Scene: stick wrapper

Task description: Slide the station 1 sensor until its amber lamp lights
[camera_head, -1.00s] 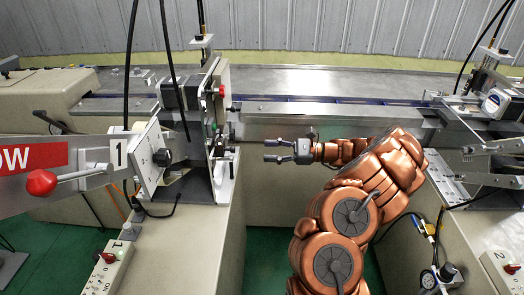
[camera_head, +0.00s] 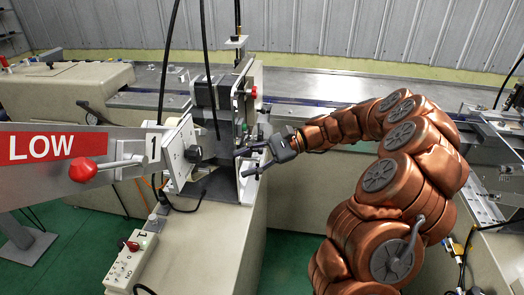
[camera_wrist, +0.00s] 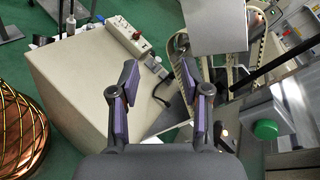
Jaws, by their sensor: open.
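Station 1 stands left of centre in the head view, marked by a "1" plate (camera_head: 153,147). Its upright metal plate (camera_head: 247,135) carries several small dark and green parts on its right face; I cannot tell which is the sensor, and I make out no lit amber lamp. My gripper (camera_head: 241,164) is open and empty, in front of the lower part of that plate, fingers pointing left. I cannot tell whether it touches the plate. In the wrist view its fingers (camera_wrist: 161,68) are spread, with the cream cabinet (camera_wrist: 85,85) beyond them.
A red knob (camera_head: 254,92) sticks out of station 1's plate. A sign reading LOW (camera_head: 40,146) and a red ball-handle (camera_head: 83,171) are at left. A switch box (camera_head: 131,262) is on the cabinet. A green knob (camera_wrist: 265,130) is close at the right in the wrist view.

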